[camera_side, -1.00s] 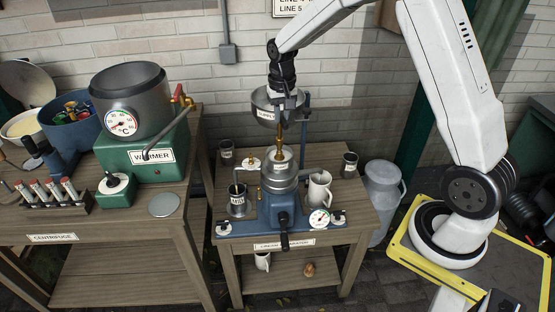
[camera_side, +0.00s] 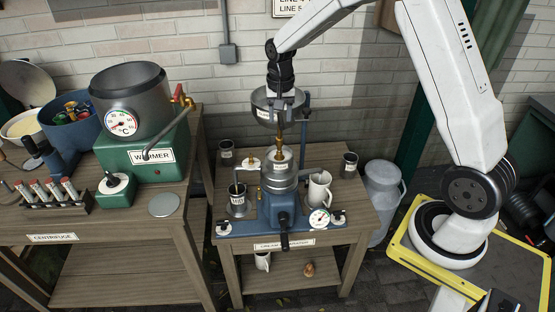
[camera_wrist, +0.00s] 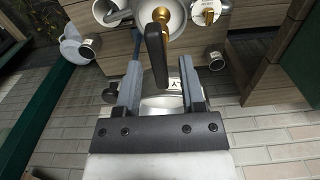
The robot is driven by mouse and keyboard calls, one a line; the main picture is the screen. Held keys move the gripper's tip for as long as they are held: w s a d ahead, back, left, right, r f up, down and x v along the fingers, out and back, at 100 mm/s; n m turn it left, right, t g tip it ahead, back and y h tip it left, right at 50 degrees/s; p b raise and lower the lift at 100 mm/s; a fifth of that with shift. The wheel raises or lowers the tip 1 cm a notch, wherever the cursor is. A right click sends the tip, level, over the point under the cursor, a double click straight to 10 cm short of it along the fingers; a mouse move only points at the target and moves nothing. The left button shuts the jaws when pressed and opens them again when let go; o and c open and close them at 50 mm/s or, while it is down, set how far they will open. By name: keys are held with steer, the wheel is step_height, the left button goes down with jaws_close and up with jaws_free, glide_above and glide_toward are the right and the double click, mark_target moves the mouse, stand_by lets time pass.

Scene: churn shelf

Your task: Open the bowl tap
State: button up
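The steel supply bowl (camera_side: 262,102) sits high on the cream separator, its label partly covered by my gripper. The brass tap (camera_side: 280,131) is below the bowl, above the separator's lower bowl. In the wrist view the tap's dark lever (camera_wrist: 155,50) points toward me and lies between my fingers, with brass at its far end. My gripper (camera_side: 288,106) is in front of the supply bowl; in the wrist view my gripper (camera_wrist: 160,68) is open, with a gap on both sides of the lever. Contact with the bowl cannot be told.
A blue post (camera_side: 305,140) rises behind right. The warmer (camera_side: 150,158) stands on the left table.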

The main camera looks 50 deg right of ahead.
steer(key=shift+r, duration=0.15)
steer(key=shift+r, duration=3.8)
steer(key=shift+s+a+f, duration=0.2)
steer(key=shift+s+a, duration=0.1)
steer(key=shift+a, duration=0.05)
steer(key=s+a+f+n+t, duration=0.1)
steer(key=s+a+f+n, duration=0.3)
steer(key=s, duration=0.5)
steer(key=s+a+f+n+t, duration=0.1)
steer(key=s+a+f+n, duration=0.2)
steer(key=s+a+n, duration=0.2)
steer(key=s+a, duration=0.1)
steer(key=s, duration=0.2)
steer(key=shift+s+f+t, duration=0.3)
steer(key=shift+s+f, duration=0.05)
steer(key=shift+o, duration=0.2)
